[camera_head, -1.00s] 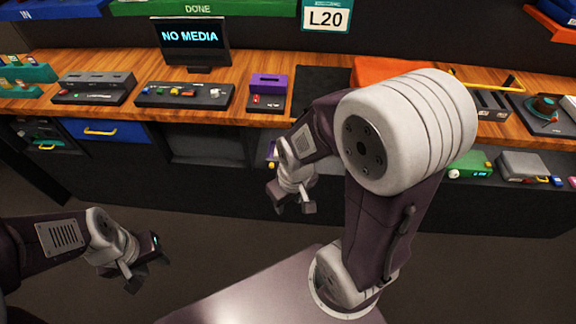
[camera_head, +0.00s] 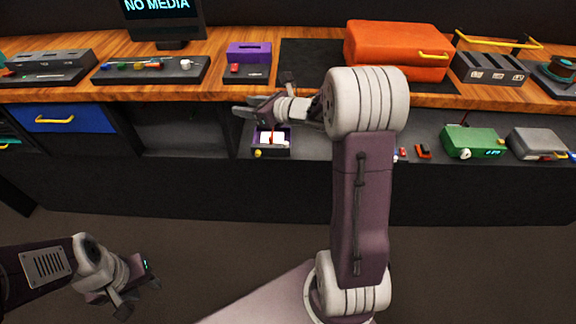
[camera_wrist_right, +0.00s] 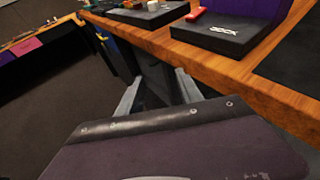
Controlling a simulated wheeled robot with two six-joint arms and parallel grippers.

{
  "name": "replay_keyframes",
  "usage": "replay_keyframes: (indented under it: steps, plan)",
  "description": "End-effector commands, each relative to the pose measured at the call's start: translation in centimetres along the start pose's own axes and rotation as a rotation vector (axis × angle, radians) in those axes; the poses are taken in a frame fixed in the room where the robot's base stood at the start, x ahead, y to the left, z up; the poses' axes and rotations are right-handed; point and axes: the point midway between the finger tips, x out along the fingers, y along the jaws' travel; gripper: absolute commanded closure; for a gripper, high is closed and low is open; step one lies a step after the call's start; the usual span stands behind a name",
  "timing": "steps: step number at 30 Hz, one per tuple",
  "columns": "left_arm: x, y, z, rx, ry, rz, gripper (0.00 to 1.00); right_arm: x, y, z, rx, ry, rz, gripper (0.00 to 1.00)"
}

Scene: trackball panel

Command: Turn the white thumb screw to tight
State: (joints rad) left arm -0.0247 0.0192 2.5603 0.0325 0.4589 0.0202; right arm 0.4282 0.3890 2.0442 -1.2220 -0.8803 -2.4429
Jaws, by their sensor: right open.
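A dark panel (camera_head: 150,76) with several coloured knobs stands on the wooden bench. A small white knob (camera_head: 186,63) is at its right end, and I take it as the thumb screw; its setting is too small to read. The knob also shows at the top of the right wrist view (camera_wrist_right: 153,5). My right gripper (camera_head: 264,97) is open and empty at the bench's front edge, right of the panel and below the purple box. Its two fingers show apart in the wrist view (camera_wrist_right: 157,92). My left gripper (camera_head: 138,293) is open and empty, low at the left, away from the bench.
A purple box on a dark base (camera_head: 248,70) stands right of the panel. An orange case (camera_head: 395,52) is further right. The floor before the bench is clear.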

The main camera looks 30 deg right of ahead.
Motion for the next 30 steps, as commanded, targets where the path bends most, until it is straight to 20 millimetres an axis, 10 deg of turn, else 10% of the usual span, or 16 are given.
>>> replay_keyframes:
  steps: [1,3,10,19,30]
  plan:
    - [5.6,-0.1,0.6,0.0,0.0,0.0,0.64,0.9,-2.2,-6.6,-0.045,0.004,0.0,0.57]
    - [9.0,-0.2,0.9,0.0,0.0,0.0,0.64,0.6,-5.0,-11.8,-0.058,0.02,-0.011,0.57]
    - [15.8,-0.3,1.6,0.0,0.0,0.0,0.64,-2.2,-12.6,-24.3,0.049,0.072,-0.156,0.57]
    - [16.1,-0.3,1.6,0.0,0.001,0.0,0.64,-3.0,-13.9,-25.3,0.07,0.075,-0.19,0.57]
    - [18.2,-0.3,1.9,0.0,0.001,0.0,0.64,3.9,-15.1,-26.0,0.07,0.074,-0.189,0.57]
